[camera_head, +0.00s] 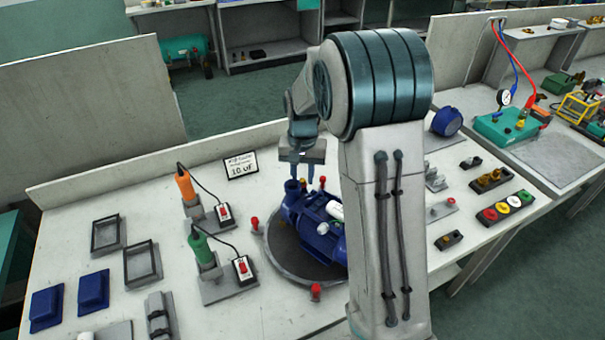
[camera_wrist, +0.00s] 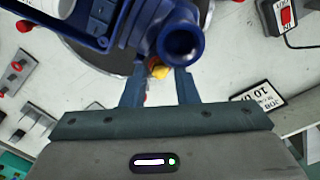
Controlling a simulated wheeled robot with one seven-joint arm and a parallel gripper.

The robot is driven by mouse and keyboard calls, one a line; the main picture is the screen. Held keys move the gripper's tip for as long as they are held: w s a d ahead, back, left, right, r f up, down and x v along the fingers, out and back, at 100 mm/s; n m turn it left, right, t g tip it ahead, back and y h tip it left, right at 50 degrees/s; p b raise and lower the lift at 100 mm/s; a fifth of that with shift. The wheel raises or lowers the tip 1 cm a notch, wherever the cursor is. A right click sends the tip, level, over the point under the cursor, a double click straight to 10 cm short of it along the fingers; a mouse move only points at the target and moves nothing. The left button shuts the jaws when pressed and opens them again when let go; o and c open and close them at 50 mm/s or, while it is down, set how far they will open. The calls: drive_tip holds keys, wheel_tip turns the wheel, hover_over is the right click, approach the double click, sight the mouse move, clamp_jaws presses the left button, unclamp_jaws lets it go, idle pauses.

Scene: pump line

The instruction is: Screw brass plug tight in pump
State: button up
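The blue pump (camera_head: 318,222) lies on a round dark turntable (camera_head: 283,260) on the bench, partly hidden behind my arm in the head view. In the wrist view the pump's round open port (camera_wrist: 182,44) faces the camera. A small brass plug (camera_wrist: 159,71) shows beside this port, low against the pump body; its seating is partly hidden. My gripper (camera_wrist: 161,76) is above the pump with its fingers apart, one on each side of the brass plug. Gaps seem to show between plug and fingers. In the head view the fingers (camera_head: 302,172) point down at the pump's port end.
Red-topped posts (camera_head: 255,224) stand around the turntable. To the left are an orange-handled tool (camera_head: 185,184) and a green-handled tool (camera_head: 201,246) on stands with red-switch boxes. A sign (camera_head: 241,166) stands behind. Small fittings and a button strip (camera_head: 503,207) lie to the right.

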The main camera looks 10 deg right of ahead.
clamp_jaws()
drive_tip(key=shift+f+m, duration=0.1)
drive_tip(key=shift+m, duration=1.7)
drive_tip(key=shift+m+p, duration=0.3)
drive_tip(key=shift+m, duration=1.4)
